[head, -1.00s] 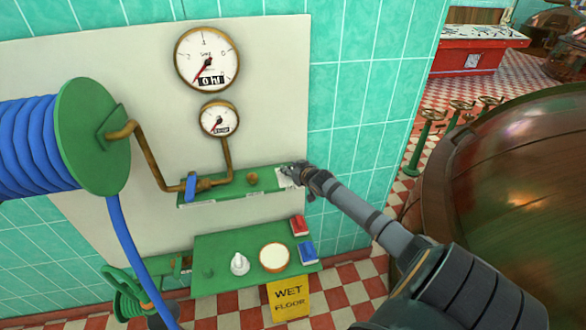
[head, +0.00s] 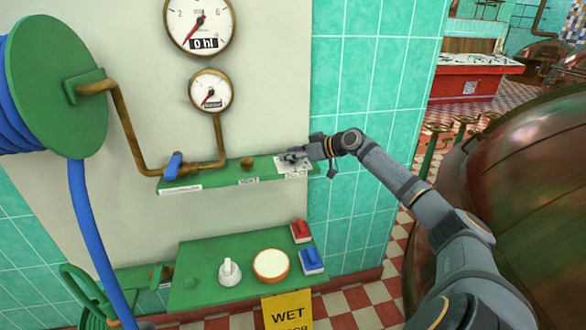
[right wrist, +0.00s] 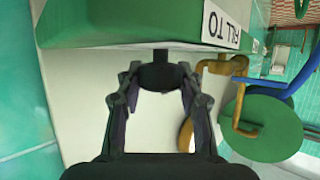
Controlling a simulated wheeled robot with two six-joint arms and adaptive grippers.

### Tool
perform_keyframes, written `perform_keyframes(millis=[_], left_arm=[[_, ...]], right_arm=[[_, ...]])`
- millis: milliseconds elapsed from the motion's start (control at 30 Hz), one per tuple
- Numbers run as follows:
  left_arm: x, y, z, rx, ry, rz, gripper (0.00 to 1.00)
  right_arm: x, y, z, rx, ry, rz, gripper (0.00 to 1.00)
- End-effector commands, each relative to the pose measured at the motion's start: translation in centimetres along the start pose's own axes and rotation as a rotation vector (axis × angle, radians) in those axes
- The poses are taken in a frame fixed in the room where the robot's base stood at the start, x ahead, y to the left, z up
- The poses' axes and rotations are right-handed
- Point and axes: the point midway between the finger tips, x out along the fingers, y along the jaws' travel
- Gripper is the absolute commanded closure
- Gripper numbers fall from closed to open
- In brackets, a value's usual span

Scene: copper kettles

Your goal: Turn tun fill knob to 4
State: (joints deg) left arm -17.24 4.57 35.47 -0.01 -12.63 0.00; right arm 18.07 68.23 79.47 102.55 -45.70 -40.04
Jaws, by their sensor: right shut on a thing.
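The tun fill knob (right wrist: 160,74) is dark and round and sits on a short stem against the green panel, in the right wrist view. My right gripper (right wrist: 160,84) is shut on it, one finger on each side. In the head view my right gripper (head: 296,155) reaches the white dial plate (head: 290,168) at the right end of the green shelf (head: 222,177) and hides the knob. The dial's marks and pointer are too small to read. My left gripper is not in view.
The large gauge (head: 201,22) shows 0 hl; a smaller gauge (head: 211,91) is below. A blue valve lever (head: 173,166) and a brass knob (head: 247,164) are left on the shelf. The lower console (head: 205,262) has knobs and buttons. A copper kettle (head: 530,190) is close on the right.

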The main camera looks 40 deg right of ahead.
Motion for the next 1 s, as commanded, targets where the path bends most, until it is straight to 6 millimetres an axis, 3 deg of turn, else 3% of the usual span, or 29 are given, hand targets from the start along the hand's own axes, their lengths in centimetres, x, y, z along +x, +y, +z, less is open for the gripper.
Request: perform_keyframes(millis=[333,833,867,1000], left_arm=[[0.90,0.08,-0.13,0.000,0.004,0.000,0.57],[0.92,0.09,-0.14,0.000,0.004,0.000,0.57],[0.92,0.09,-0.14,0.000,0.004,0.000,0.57],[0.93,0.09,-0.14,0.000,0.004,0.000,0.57]], right_arm=[[-0.21,0.37,-0.44,-0.049,0.006,-0.106,0.95],[-0.30,0.44,-0.59,-0.059,0.006,-0.119,0.95],[-0.30,0.44,-0.60,-0.059,0.006,-0.119,0.62],[-0.26,0.36,-0.51,-0.058,0.004,-0.121,0.43]])
